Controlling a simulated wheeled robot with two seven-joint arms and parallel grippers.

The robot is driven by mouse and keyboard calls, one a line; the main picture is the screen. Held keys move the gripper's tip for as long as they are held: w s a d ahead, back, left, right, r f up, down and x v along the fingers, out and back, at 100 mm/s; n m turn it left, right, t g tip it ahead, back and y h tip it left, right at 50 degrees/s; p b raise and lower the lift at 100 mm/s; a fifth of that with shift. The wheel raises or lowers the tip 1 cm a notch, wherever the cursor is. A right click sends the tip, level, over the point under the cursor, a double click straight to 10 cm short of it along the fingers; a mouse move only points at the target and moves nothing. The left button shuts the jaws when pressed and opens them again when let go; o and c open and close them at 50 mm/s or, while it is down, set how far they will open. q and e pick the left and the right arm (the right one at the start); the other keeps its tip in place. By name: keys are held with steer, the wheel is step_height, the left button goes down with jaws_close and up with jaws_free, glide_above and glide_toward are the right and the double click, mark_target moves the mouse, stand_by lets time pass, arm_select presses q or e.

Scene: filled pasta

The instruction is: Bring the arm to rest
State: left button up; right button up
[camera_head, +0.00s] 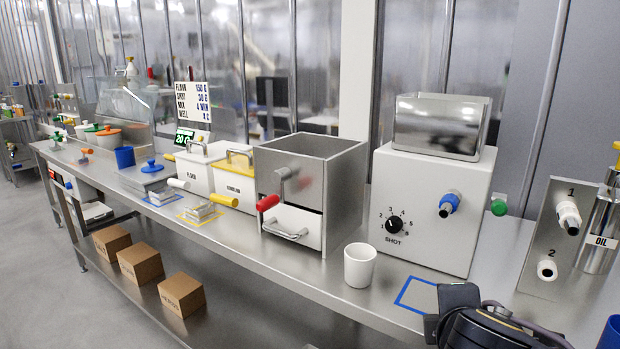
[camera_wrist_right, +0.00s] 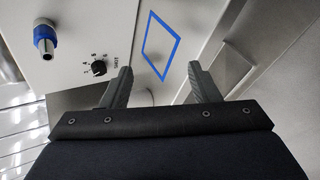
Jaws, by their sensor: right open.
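My right arm comes in at the lower right of the head view, where its dark wrist shows; its fingertips are hard to make out there. In the right wrist view my right gripper (camera_wrist_right: 160,85) is open, with two dark fingers apart and nothing between them. Beyond the fingers is the blue square outline (camera_wrist_right: 161,45) on the steel counter, and it is empty. The outline also shows in the head view (camera_head: 402,297), just left of my wrist. My left gripper is not in view.
The white SHOT machine (camera_head: 430,215) with a blue-ringed nozzle (camera_head: 449,203) stands behind the outline. A white cup (camera_head: 360,265) stands left of it. A steel box with a red-handled crank (camera_head: 310,190) is further left. A panel (camera_head: 545,240) and OIL bottle (camera_head: 602,238) stand at right.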

steer(key=s+d+f+m+g+y+b, duration=0.1)
steer(key=s+d+f+m+g+b, duration=0.1)
steer(key=s+f+m, duration=0.3)
steer(key=s+d+f+m+g+y+b, duration=0.1)
steer(key=s+d+f+m+g, duration=0.15)
steer(key=f, duration=0.55)
steer(key=s+a+f+m+y+b, duration=0.4)
steer(key=s+a+f+m+y, duration=0.1)
steer(key=s+f+m, duration=0.45)
step_height(320, 180, up, 22)
steer(key=m+p, duration=0.1)
steer(key=p, duration=2)
steer(key=shift+w+r+y+p, duration=0.15)
steer(key=shift+w+y+p, duration=0.1)
steer(key=shift+y+p, duration=0.15)
